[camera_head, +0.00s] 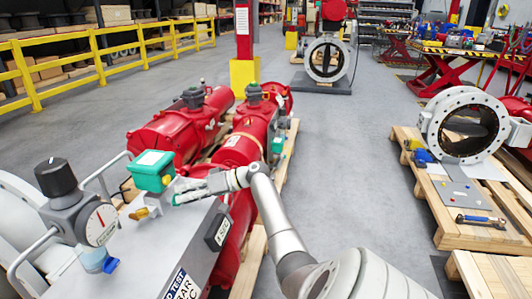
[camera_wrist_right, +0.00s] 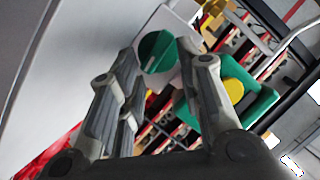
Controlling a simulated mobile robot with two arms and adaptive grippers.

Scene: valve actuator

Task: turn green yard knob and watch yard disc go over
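A green round knob (camera_wrist_right: 155,55) with a pale line across it shows in the right wrist view, on a pale plate. It lies ahead of my right gripper (camera_wrist_right: 158,52), in the gap between the two fingertips. The fingers are apart, and I cannot tell whether they touch the knob. In the head view my right gripper (camera_head: 184,191) reaches in beside a green box (camera_head: 151,171) with a white top; the knob is hard to make out there. In the wrist view the green box (camera_wrist_right: 262,100) carries a yellow disc (camera_wrist_right: 234,91). I cannot tell which disc is the yard disc. My left gripper is not in view.
Red cylinders (camera_head: 245,140) lie on a pallet behind. A pallet (camera_head: 475,220) with a large flanged valve stands right. The floor between is clear.

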